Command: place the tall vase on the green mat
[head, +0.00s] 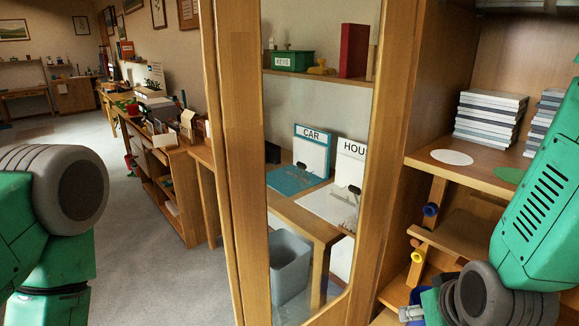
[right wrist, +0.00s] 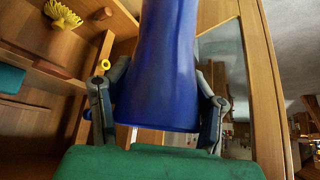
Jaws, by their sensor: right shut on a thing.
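The tall vase is a blue, smooth vessel (right wrist: 160,65) that fills the middle of the right wrist view. My right gripper (right wrist: 160,85) is shut on it, one finger on each side. In the head view my right gripper (head: 430,304) is at the bottom right, below the shelf, with a bit of blue beside it; most of the vase is hidden or out of frame there. The green mat (head: 508,175) is a flat disc on the wooden shelf, partly covered by my right arm. My left arm shows at the left edge, but its gripper is out of view.
A white round mat (head: 452,157) lies left of the green one. Stacks of books (head: 490,118) stand behind them. Pegs with blue (head: 430,209) and yellow (head: 417,256) ends stick out below the shelf (head: 473,172). A wooden cabinet post (head: 397,130) stands to the left.

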